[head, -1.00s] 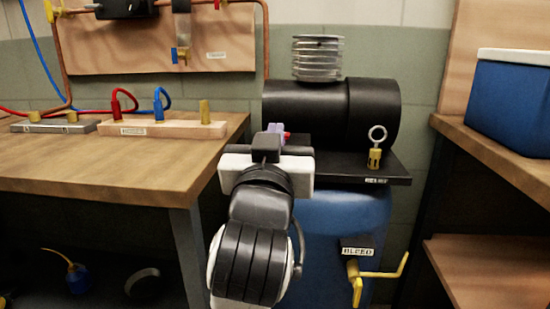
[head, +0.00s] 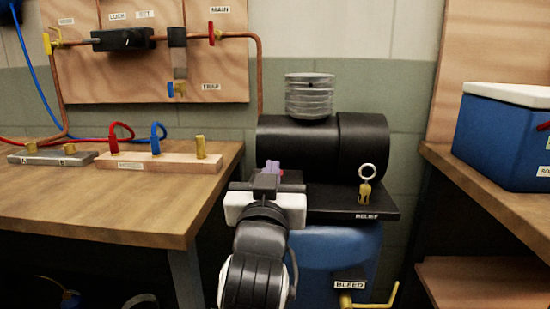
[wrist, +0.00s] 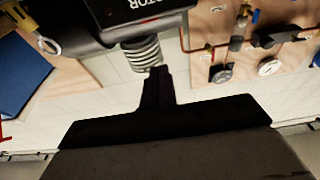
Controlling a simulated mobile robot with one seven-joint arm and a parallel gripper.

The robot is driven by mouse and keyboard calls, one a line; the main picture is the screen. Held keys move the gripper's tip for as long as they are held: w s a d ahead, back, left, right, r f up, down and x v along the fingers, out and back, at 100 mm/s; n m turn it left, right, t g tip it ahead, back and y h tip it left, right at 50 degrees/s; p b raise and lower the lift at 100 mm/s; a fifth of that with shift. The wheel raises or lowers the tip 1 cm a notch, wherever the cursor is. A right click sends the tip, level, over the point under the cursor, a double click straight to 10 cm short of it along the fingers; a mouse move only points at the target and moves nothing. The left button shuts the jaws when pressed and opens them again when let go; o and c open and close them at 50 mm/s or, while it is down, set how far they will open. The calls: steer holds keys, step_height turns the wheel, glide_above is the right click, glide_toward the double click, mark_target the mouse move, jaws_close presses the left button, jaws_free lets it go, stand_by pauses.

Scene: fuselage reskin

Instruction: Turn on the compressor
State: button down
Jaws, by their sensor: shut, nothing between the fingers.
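The compressor has a blue tank (head: 335,255), a black motor cylinder (head: 325,148) and a grey finned head (head: 310,97) on top. A brass relief valve with a ring (head: 365,187) stands on its black shelf, above the "RELIEF" label. A yellow bleed valve (head: 370,297) sits low on the tank. My gripper (head: 272,167) is shut and empty, in front of the motor's left part. A small red part (head: 284,173) shows just beside the fingers, mostly hidden. In the wrist view the shut fingers (wrist: 157,85) appear just below the finned head (wrist: 143,53), with the "MOTOR" label (wrist: 150,3) above.
A wooden workbench (head: 120,205) with red and blue hose fittings is at left. A copper-pipe panel (head: 150,85) hangs on the wall behind it. At right, a blue cooler (head: 500,140) with a white lid stands on another bench (head: 490,190).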

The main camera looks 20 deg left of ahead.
steer(key=p+x, duration=0.3)
steer(key=x, duration=0.2)
steer(key=shift+w+a+r+p, duration=0.1)
steer(key=shift+w+p, duration=0.25)
steer(key=shift+w, duration=0.05)
step_height(320, 180, down, 3)
steer(key=shift+f+b, duration=0.15)
steer(key=shift+b, duration=0.45)
steer(key=shift+f, duration=0.3)
